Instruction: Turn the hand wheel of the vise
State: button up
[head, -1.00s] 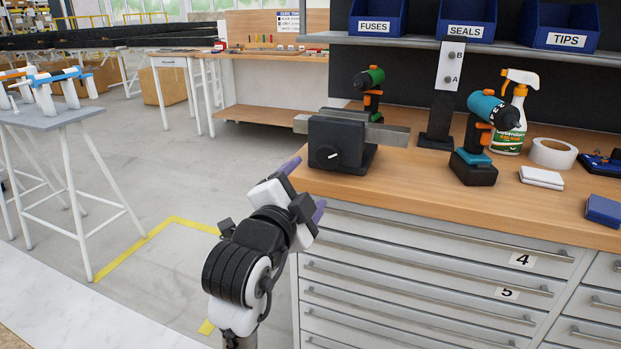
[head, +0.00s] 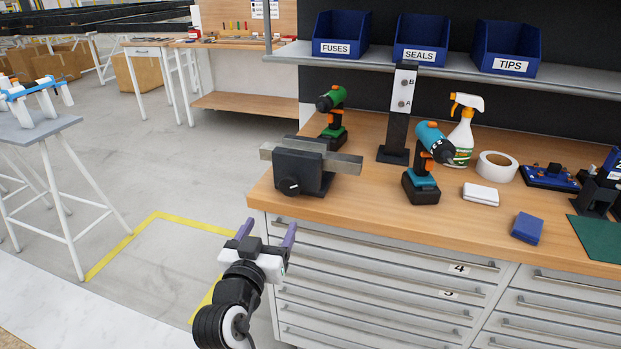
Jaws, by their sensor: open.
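The vise (head: 305,168) is a dark grey block with a metal bar through it, on the left front corner of the wooden workbench (head: 375,205). Its hand wheel (head: 289,187) is a small black round knob with a white mark, on the front face towards me. My gripper (head: 266,229) is open and empty, its two purple fingers pointing up and away. It is in front of the bench's left corner, below the hand wheel in the picture and apart from it.
A green drill (head: 333,118) stands behind the vise. A black post (head: 399,120), a teal drill (head: 424,165) and a spray bottle (head: 462,132) stand to its right. Drawers (head: 380,275) fill the bench front. Open floor (head: 165,245) lies to the left.

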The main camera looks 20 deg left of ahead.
aim_at(289, 188)
jog(key=w+p, duration=0.1)
jog(key=w, duration=0.3)
jog(key=w+p, duration=0.1)
jog(key=w, duration=0.4)
jog(key=w+p, duration=0.1)
jog(key=w, duration=0.3)
jog(key=shift+w+a+p, duration=0.3)
jog(key=shift+a+p, duration=0.1)
jog(key=shift+f, duration=0.1)
jog(key=c, duration=1)
